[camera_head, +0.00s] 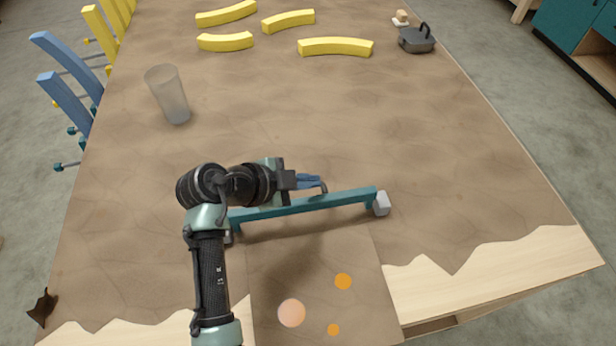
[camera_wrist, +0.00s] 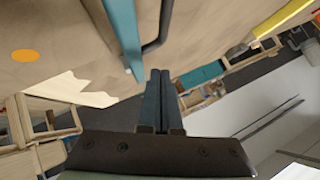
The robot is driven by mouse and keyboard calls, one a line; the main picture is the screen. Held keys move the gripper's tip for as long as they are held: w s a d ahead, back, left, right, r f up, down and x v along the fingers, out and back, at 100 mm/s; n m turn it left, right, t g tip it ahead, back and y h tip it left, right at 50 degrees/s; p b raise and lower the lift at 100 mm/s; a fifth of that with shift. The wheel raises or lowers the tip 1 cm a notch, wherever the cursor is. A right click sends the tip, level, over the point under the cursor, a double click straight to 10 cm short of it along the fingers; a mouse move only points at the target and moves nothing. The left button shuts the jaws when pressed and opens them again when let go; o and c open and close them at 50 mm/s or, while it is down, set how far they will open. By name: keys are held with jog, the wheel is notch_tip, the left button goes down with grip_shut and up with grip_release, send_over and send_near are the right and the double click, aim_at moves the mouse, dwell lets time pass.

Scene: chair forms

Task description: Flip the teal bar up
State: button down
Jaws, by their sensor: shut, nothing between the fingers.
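The teal bar (camera_head: 345,199) runs left to right across the near part of the table, held at a pale grey block (camera_head: 381,203) on its right end. Its left end is partly hidden behind my arm. In the wrist view the teal bar (camera_wrist: 124,35) runs beside my fingers on the left, with a dark bent rod (camera_wrist: 165,25) next to it. My gripper (camera_head: 318,183) is just behind the bar near its middle, fingers pointing right. Its blue-grey fingers (camera_wrist: 159,75) are shut together and empty. Whether they touch the bar or the rod, I cannot tell.
A frosted cup (camera_head: 168,95) stands at the left. Several yellow curved pieces, one of them here (camera_head: 335,47), lie at the back near a grey lidded pot (camera_head: 416,39). A blue chair back (camera_head: 64,100) stands at the left edge. The table's right middle is clear.

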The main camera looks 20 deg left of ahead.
jog(key=shift+w+a+f, duration=0.15)
jog(key=shift+w+f, duration=0.15)
jog(key=shift+f, duration=0.3)
jog(key=shift+w+a+f, duration=0.2)
jog(key=shift+w+f, duration=0.1)
jog(key=shift+f, duration=0.35)
jog(key=shift+w+a+f, duration=0.15)
jog(key=shift+w+f, duration=0.15)
jog(key=shift+f, duration=0.3)
jog(key=shift+f, duration=0.15)
jog(key=b, duration=0.1)
jog(key=f+b, duration=0.1)
jog(key=shift+w+a+b, duration=0.25)
jog(key=shift+w+b, duration=0.1)
jog(key=shift+s+r, duration=0.1)
